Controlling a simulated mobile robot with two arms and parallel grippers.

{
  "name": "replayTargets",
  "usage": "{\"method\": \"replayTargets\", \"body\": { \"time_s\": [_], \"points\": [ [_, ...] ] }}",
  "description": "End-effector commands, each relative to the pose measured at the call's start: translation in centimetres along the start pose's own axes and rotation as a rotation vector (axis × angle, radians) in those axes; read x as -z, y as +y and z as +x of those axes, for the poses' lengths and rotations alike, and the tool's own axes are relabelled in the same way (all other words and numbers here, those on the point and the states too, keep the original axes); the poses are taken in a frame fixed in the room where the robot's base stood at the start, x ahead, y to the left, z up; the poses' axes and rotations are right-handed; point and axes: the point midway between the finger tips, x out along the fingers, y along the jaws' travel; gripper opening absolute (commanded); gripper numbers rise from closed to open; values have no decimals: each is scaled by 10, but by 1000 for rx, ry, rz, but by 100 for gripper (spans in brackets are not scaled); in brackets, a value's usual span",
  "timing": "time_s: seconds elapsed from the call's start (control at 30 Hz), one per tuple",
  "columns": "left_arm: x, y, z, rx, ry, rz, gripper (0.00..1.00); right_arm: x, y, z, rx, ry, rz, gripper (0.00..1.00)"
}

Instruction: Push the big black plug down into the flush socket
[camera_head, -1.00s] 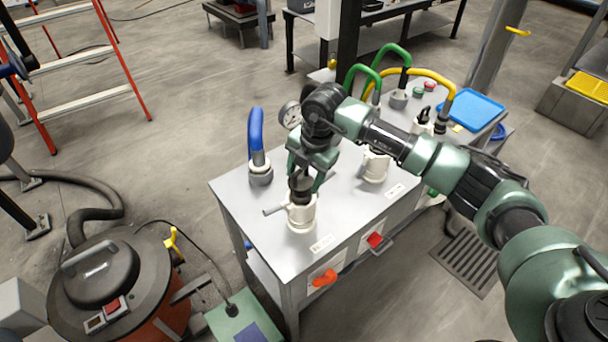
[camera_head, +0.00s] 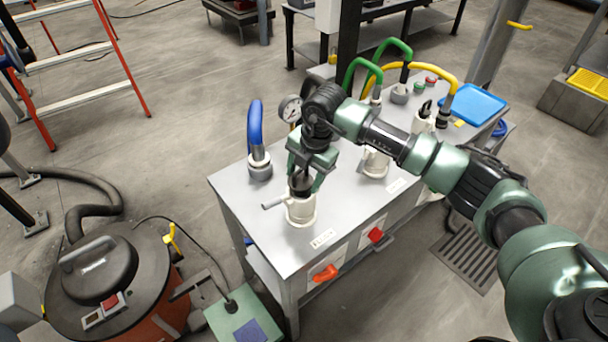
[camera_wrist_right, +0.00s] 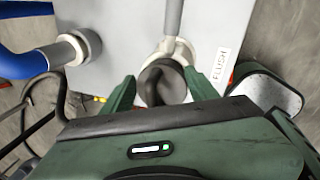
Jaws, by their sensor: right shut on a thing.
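The big black plug (camera_head: 301,186) stands upright at the mouth of the cream flush socket (camera_head: 301,209) near the table's front left. My right gripper (camera_head: 310,178) is shut on the plug from above, with a green finger on each side. In the right wrist view the plug (camera_wrist_right: 163,84) sits between the fingertips (camera_wrist_right: 160,92), over the socket ring (camera_wrist_right: 178,47), beside the FLUSH label (camera_wrist_right: 221,64). The socket's side lever points left in the head view. How deep the plug sits is hard to tell. My left gripper is out of view.
The metal table (camera_head: 262,222) also carries a blue hose fitting (camera_head: 257,140), a pressure gauge (camera_head: 290,109), another cream socket (camera_head: 375,163), green and yellow hoses, and a blue tray (camera_head: 474,103). An orange knob (camera_head: 325,273) and red knob (camera_head: 375,235) are on its front.

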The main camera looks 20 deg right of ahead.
Motion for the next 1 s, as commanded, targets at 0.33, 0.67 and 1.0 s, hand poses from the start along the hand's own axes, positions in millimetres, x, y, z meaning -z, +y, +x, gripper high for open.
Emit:
{"method": "replayTargets", "body": {
  "time_s": [0.33,0.67,1.0],
  "points": [
    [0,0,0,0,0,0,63,0,0,0,0,0,0,15],
    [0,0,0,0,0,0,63,0,0,0,0,0,0,84],
    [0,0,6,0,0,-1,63,-1,1,-28,-4,-2,-1,84]
  ]
}}
